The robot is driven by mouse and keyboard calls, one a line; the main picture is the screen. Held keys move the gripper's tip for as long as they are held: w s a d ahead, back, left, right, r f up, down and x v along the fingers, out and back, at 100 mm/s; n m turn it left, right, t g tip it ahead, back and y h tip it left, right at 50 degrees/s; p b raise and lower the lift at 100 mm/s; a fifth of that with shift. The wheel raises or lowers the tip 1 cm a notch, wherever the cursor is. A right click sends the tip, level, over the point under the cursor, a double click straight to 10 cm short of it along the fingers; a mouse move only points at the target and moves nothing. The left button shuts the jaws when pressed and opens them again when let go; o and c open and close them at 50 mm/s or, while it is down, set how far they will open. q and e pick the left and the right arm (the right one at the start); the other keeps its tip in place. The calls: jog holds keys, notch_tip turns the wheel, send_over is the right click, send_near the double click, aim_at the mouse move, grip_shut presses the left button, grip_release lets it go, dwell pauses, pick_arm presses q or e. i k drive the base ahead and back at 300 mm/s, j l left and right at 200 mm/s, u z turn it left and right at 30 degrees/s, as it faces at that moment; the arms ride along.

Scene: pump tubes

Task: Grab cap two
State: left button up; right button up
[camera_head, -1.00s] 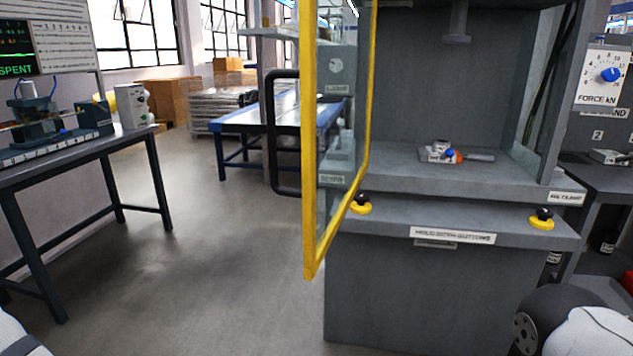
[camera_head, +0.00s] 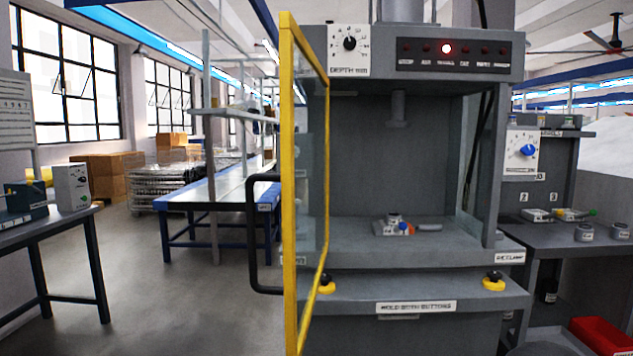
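No part that I can firmly identify as cap two shows. On the grey bench (camera_head: 555,238) at the right, a small plate marked 2 (camera_head: 524,197) stands behind a small pale fixture (camera_head: 537,215). A plate marked 3 (camera_head: 553,197) is to its right, behind a fixture with a green-ended handle (camera_head: 575,214). Two small grey cylindrical pieces (camera_head: 586,232) (camera_head: 620,231) stand at the right of this bench; their markings are too small to read. Neither of my grippers is in view.
A grey press (camera_head: 355,250) stands in the middle, its yellow-framed door (camera_head: 286,190) swung open towards me. A small fixture (camera_head: 393,226) sits inside. A red bin (camera_head: 603,335) is at lower right. Open floor (camera_head: 150,270) lies at the left.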

aim_at(393, 220)
jog(key=j+z, duration=0.35)
jog(key=j, duration=0.2)
jog(key=k+j+z, duration=0.1)
jog(key=j+z, duration=0.25)
jog(key=j, duration=0.2)
jog(key=i+l+u, duration=0.1)
jog(key=l, duration=0.7)
jog(key=i+l+u, duration=0.15)
jog(key=l, duration=0.6)
